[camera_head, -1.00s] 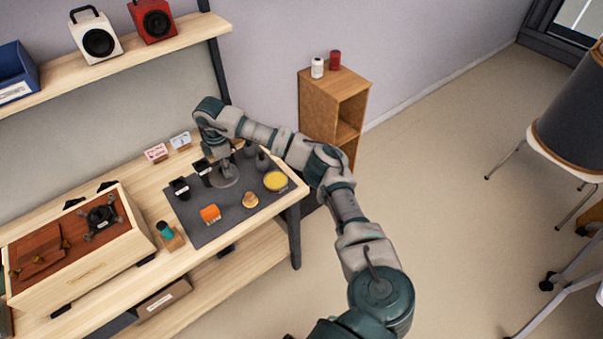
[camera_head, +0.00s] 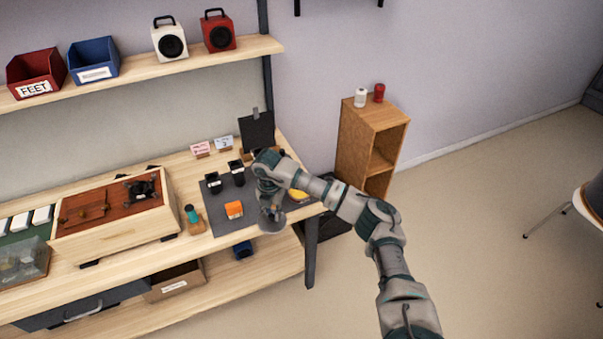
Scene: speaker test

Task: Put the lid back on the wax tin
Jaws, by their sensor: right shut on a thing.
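The wax tin (camera_head: 299,196) shows as a small yellow patch at the right end of the dark mat, partly hidden behind my right arm. My right gripper (camera_head: 270,208) points down over the front right of the mat, to the left of the tin and in front of it. It is shut on a round grey lid (camera_head: 271,224), held roughly flat. The lid appears above the mat's front edge, apart from the tin; its exact height cannot be told. My left gripper is not in view.
A teal-topped tool (camera_head: 191,214) stands left of the mat. A wooden box (camera_head: 115,232) fills the bench's left. A wooden cabinet (camera_head: 355,150) stands beyond the bench's right end.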

